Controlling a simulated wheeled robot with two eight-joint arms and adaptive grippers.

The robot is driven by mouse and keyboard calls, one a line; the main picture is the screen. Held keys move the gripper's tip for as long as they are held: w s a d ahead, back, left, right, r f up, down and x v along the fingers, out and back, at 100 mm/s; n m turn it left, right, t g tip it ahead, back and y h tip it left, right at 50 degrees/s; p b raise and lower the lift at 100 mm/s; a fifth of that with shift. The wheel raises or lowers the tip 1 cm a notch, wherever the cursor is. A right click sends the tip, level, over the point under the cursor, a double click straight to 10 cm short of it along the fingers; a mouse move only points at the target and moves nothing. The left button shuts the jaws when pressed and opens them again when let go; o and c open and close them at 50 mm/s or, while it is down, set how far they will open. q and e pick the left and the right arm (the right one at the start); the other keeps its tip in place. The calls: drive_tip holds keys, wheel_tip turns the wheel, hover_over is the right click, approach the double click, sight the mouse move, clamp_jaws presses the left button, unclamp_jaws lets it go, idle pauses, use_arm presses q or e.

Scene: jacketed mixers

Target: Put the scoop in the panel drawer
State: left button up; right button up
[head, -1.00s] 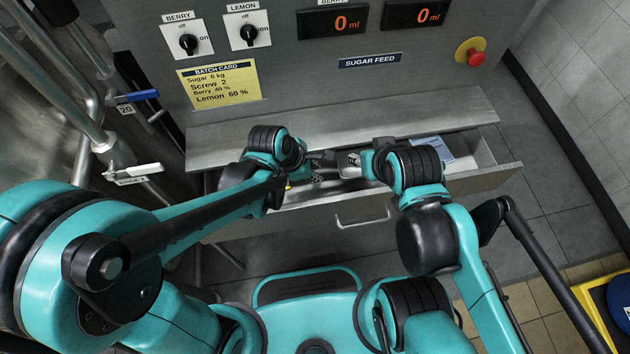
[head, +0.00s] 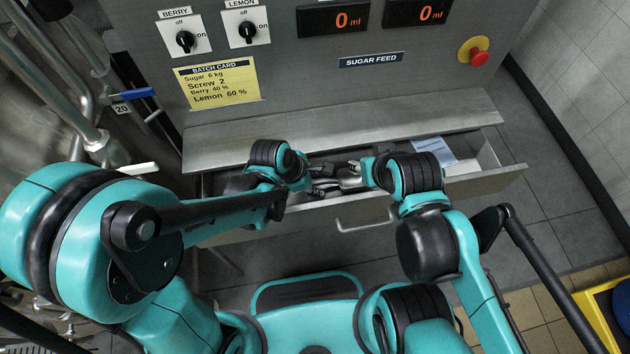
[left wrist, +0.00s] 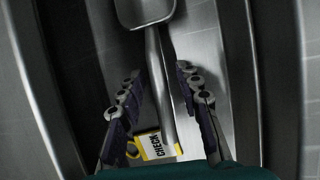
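The metal scoop (left wrist: 159,85) shows in the left wrist view, with its bowl at the top and its handle running down between my left fingers. My left gripper (left wrist: 159,73) is open, with a gap on both sides of the handle. In the head view my left gripper (head: 322,182) is over the open panel drawer (head: 487,184). Part of the scoop (head: 349,183) shows there between my grippers. My right gripper (head: 357,169) is close to the scoop's bowl end; its fingers are too small and hidden to read. Whether the scoop touches the drawer floor is unclear.
A yellow CHECK tag (left wrist: 157,146) is below the handle. A pale blue paper (head: 433,150) lies in the drawer's right part. The panel ledge (head: 350,128) overhangs the drawer's back. The drawer handle (head: 366,222) sticks out in front. A red stop button (head: 479,57) is at upper right.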

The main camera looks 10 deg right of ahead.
use_arm(q)
drive_tip(key=shift+r, duration=0.15)
drive_tip(key=p+v, duration=0.6)
drive_tip(key=v, duration=0.6)
